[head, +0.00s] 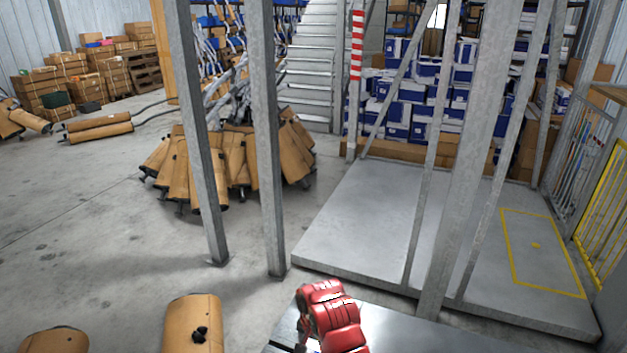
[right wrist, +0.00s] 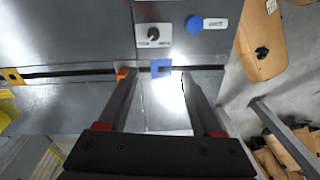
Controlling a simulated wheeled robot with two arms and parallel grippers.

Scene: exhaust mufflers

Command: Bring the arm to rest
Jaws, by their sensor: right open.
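A red part of my arm (head: 332,318) shows at the bottom of the head view, over a grey metal surface (head: 395,325). In the right wrist view my right gripper (right wrist: 156,76) is open, with its two dark fingers spread and nothing held between them. Beyond the fingertips is a grey metal surface with a small panel with a dark knob (right wrist: 154,34), a blue button (right wrist: 194,24) and a small blue square (right wrist: 161,68). Whether the fingertips touch the surface I cannot tell. My left gripper is in neither view.
Steel posts (head: 268,140) stand close in front. Brown-wrapped mufflers (head: 193,325) stand at the lower left, and several more are clustered behind the posts (head: 240,160). A low grey platform (head: 365,215) lies to the right, with a yellow barrier (head: 605,215) beyond. The floor at left is largely clear.

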